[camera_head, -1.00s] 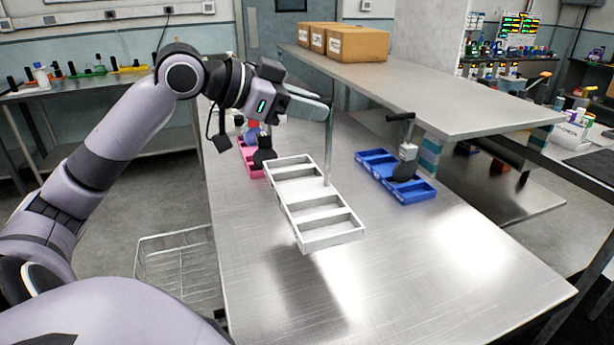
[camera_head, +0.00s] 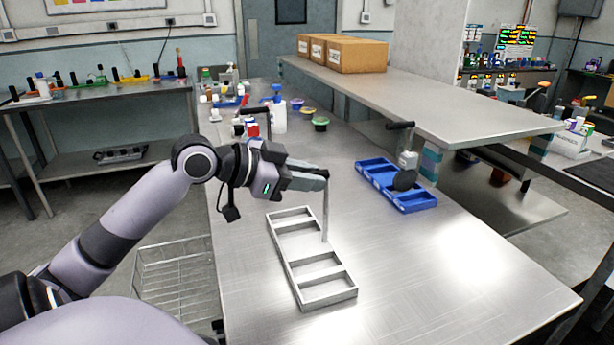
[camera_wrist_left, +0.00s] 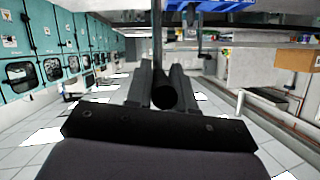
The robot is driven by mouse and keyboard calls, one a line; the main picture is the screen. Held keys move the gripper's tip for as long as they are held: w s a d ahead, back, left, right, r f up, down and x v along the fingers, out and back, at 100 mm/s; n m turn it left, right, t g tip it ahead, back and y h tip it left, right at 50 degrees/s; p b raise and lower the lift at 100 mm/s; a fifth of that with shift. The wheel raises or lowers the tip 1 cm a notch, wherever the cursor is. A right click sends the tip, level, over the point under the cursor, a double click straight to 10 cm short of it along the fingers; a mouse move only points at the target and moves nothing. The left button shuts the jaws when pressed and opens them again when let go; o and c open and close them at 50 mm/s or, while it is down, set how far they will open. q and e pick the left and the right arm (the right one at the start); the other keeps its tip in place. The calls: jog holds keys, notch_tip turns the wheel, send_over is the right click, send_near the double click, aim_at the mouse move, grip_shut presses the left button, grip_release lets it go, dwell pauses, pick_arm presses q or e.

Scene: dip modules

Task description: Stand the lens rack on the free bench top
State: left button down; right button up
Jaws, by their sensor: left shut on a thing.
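The lens rack (camera_head: 329,299) is a pale grey open frame with several compartments and a thin upright post. It is level over the near middle of the bench top (camera_head: 420,270), on it or very close above; I cannot tell if it touches. My left gripper (camera_head: 322,173) is shut on the top of the post, above the rack. In the left wrist view, the fingers (camera_wrist_left: 166,85) close around a dark round handle end. My right gripper is in neither view.
A blue rack (camera_head: 417,203) with a dark-topped handle stands to the right, behind the lens rack. Jars and bottles (camera_head: 279,117) crowd the far left end. A raised shelf (camera_head: 440,105) carries cardboard boxes (camera_head: 356,55). The front and right of the bench are clear.

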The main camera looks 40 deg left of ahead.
pick_arm(q)
jog(key=c, duration=1)
grip_release()
jog(key=shift+f, duration=0.1)
jog(key=shift+r, duration=0.2)
jog(key=shift+s+a+r, duration=0.1)
jog(key=shift+s+a, duration=0.1)
jog(key=shift+s, duration=0.25)
jog(key=shift+b+v, duration=0.7)
jog(key=shift+v, duration=4.8)
jog(key=shift+r, duration=0.1)
